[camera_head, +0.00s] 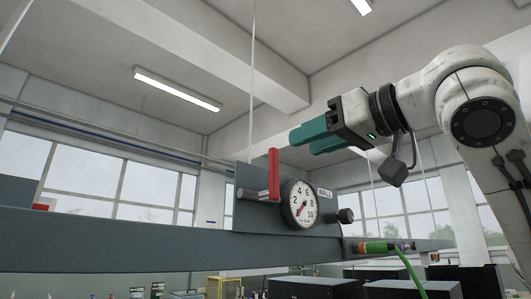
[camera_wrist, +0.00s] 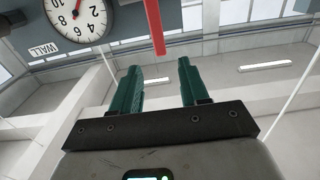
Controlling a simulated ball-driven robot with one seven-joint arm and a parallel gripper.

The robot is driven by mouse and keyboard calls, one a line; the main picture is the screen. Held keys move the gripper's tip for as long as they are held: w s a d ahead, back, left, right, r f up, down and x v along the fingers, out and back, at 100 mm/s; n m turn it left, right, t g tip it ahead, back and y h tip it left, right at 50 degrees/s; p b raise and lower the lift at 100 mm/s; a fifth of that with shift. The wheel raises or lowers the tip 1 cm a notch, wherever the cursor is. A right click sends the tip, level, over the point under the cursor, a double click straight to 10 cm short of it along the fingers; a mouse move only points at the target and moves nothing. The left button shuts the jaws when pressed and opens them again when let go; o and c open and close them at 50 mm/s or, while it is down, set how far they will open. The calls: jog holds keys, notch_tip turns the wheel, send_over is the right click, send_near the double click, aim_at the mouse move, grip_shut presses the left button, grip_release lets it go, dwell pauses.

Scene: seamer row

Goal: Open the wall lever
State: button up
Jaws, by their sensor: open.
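The wall lever is a red upright handle (camera_head: 274,174) on a grey metal shaft, mounted on a dark panel labelled WALL (camera_head: 325,193). Its red end also shows in the wrist view (camera_wrist: 157,30), at the top between the finger lines. My gripper (camera_head: 303,138) is at the upper right of the lever in the head view, its two green fingers pointing left past the lever's top. In the wrist view my gripper (camera_wrist: 162,75) is open with nothing between its fingers. I see a gap between the fingers and the lever there.
A round white gauge (camera_head: 300,204) sits right of the lever; it also shows in the wrist view (camera_wrist: 78,18). A black knob (camera_head: 345,216) is further right. A long grey beam (camera_head: 130,240) runs below, with a green hose (camera_head: 411,268) at its right. Open air lies above the panel.

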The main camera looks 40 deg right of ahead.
aim_at(277, 154)
jog(key=w+p, duration=0.2)
jog(key=w, duration=0.7)
jog(key=shift+w, duration=0.25)
jog(key=shift+c, duration=0.4)
grip_shut()
